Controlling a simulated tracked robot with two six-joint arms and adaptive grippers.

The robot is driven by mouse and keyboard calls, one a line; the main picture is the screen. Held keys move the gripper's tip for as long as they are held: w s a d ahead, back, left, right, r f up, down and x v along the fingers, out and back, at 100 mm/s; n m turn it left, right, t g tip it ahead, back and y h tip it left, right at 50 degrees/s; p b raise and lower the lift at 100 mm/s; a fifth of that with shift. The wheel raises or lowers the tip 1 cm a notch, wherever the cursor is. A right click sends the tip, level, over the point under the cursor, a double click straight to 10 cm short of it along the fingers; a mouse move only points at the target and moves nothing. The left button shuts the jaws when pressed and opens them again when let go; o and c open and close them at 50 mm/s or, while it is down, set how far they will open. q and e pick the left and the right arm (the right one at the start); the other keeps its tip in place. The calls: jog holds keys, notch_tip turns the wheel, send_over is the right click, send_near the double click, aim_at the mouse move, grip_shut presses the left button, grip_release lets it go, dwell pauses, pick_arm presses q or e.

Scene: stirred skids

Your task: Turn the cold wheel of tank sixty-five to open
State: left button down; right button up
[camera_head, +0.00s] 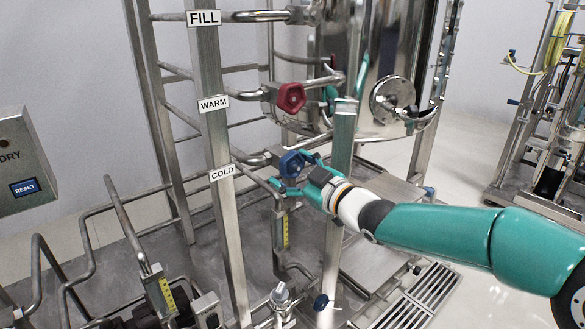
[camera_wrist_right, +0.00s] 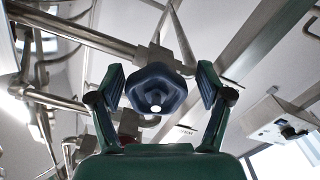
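The cold wheel is a blue lobed handwheel (camera_head: 291,163) on a steel pipe, right of the post sign reading COLD (camera_head: 222,172). My right gripper (camera_head: 289,172) reaches it from the right, its fingers at the wheel. In the right wrist view the wheel (camera_wrist_right: 155,90) sits between the two fingers (camera_wrist_right: 158,86). The fingers are spread, with a gap visible on the wheel's right side and a narrower one on its left. The gripper looks open around the wheel, not clamped. My left gripper is not in view.
A red wheel (camera_head: 291,97) sits above, near the WARM sign (camera_head: 213,104). The FILL sign (camera_head: 203,18) is higher. A steel post (camera_head: 341,150) stands just behind my right gripper. A steel tank (camera_head: 370,60) is behind. A box with a RESET button (camera_head: 24,187) is at left.

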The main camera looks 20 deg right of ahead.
jog(key=shift+r, duration=0.25)
jog(key=shift+s+d+r, duration=0.1)
jog(key=shift+s, duration=0.1)
jog(key=v, duration=1.1)
jog(key=shift+s+f, duration=0.25)
jog(key=shift+s, duration=0.1)
jog(key=shift+r, duration=0.1)
